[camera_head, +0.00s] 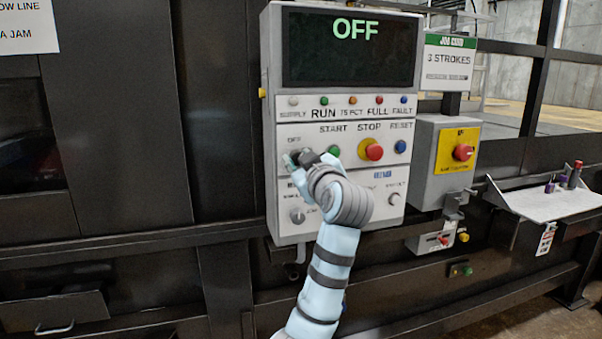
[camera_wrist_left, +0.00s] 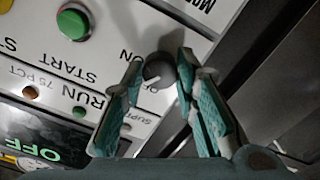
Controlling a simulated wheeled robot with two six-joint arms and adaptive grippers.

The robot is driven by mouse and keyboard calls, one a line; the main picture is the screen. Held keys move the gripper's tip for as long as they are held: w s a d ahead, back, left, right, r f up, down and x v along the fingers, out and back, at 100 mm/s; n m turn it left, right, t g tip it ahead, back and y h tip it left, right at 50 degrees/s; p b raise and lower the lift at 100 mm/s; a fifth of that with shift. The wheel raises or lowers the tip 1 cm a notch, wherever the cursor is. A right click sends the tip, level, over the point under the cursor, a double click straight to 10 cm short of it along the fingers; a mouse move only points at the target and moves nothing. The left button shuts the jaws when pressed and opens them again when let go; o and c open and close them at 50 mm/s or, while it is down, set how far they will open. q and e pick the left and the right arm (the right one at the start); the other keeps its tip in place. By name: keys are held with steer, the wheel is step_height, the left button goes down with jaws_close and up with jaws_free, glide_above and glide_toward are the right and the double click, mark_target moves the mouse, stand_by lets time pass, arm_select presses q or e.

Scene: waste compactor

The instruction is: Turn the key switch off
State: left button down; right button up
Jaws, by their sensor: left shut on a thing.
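The key switch (camera_wrist_left: 158,70) is a dark round knob on the white control panel (camera_head: 390,240), beside the printed word ON in the left wrist view. My left gripper (camera_head: 297,158) is at the panel's upper left, beside the green start button (camera_head: 333,151). In the left wrist view its two teal-padded fingers (camera_wrist_left: 160,66) stand on either side of the switch, shut on it. In the head view the gripper and wrist hide most of the switch. The display (camera_head: 352,50) above reads OFF in green. My right gripper is not in view.
A red stop button (camera_head: 373,150) on a yellow ring and a blue reset button (camera_head: 400,147) sit to the right. A grey selector knob (camera_head: 297,215) is below. A yellow emergency-stop box (camera_head: 456,150) and a small shelf (camera_head: 545,200) stand further right.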

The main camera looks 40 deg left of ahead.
arm_select(q)
steer(key=shift+f+n+b, duration=0.15)
steer(key=shift+n+b, duration=1.8)
steer(key=shift+n, duration=1.15)
steer(key=c, duration=1.2)
jaws_free()
steer(key=shift+w, duration=0.1)
steer(key=shift+c, duration=0.2)
steer(key=v, duration=1.2)
